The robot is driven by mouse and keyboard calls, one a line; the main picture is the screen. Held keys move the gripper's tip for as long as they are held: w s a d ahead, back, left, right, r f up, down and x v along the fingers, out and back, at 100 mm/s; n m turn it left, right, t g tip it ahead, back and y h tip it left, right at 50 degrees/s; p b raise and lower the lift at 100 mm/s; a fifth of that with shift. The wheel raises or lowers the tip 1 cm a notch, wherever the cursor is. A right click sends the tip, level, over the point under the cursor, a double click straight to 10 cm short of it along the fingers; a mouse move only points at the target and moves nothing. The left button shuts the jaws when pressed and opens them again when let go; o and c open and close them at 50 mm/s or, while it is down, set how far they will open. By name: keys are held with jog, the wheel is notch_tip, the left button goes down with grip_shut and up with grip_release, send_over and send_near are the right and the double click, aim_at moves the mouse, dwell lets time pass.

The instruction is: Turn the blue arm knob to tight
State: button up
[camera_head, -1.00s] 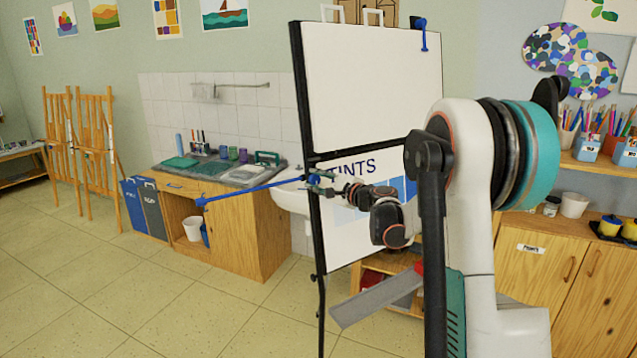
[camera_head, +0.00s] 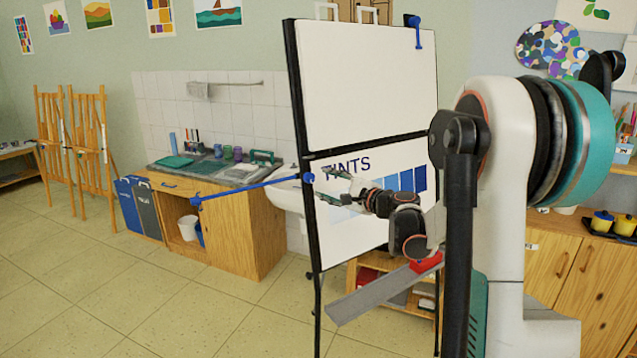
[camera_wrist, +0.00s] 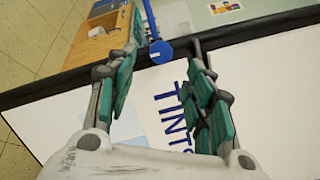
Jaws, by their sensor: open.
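The blue arm (camera_head: 250,187) sticks out to the left from the left post of the standing board. Its round blue knob (camera_head: 308,178) sits on that post. In the wrist view the knob (camera_wrist: 161,51) is a blue disc with a pale line, at the board's dark frame, with the blue arm (camera_wrist: 153,18) running away behind it. My gripper (camera_head: 335,176) is open and empty, a little right of the knob in the head view. In the wrist view its teal-padded fingers (camera_wrist: 165,78) are spread, with the knob beyond and between the tips, apparently apart from them.
The white board (camera_head: 365,85) with a "TINTS" sheet stands close in front of my gripper. A second blue arm (camera_head: 418,35) hangs at its top right. A sink cabinet (camera_head: 240,235) stands behind the blue arm. Floor at the left is clear.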

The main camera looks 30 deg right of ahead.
jog(key=shift+v, duration=2.25)
